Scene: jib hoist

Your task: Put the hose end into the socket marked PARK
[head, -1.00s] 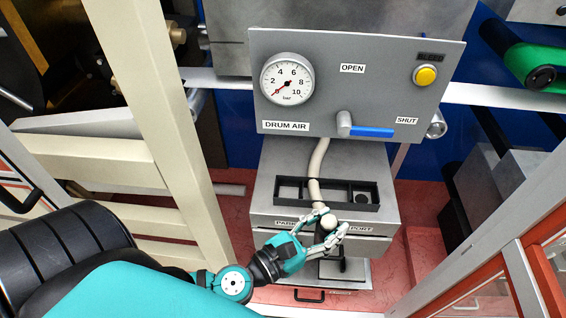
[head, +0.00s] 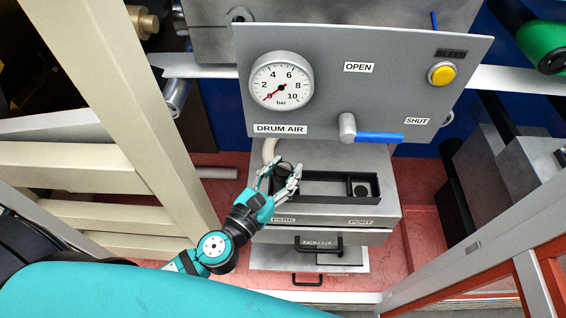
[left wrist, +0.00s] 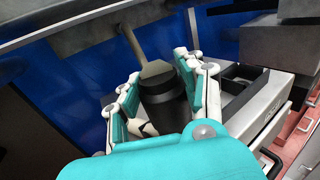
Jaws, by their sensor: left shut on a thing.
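My left gripper (head: 278,181) is shut on the hose end, a black cylinder (left wrist: 165,98) that stands between its fingers in the left wrist view. The pale hose (left wrist: 134,45) runs up from it. The hose (head: 269,150) also shows in the head view, below the gauge panel. The gripper is at the left end of a black tray (head: 330,199), behind the PARK label (head: 283,219). The fingers hide the PARK socket, so I cannot tell whether the hose end is in it or above it. The PORT compartment at the right shows a dark round socket (head: 361,190).
Above the tray hangs a grey panel (head: 330,100) with a DRUM AIR gauge (head: 281,81), a blue-handled valve (head: 378,137) and a yellow button (head: 442,73). A cream frame (head: 120,100) stands close on the left. Drawer handles (head: 319,244) show below.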

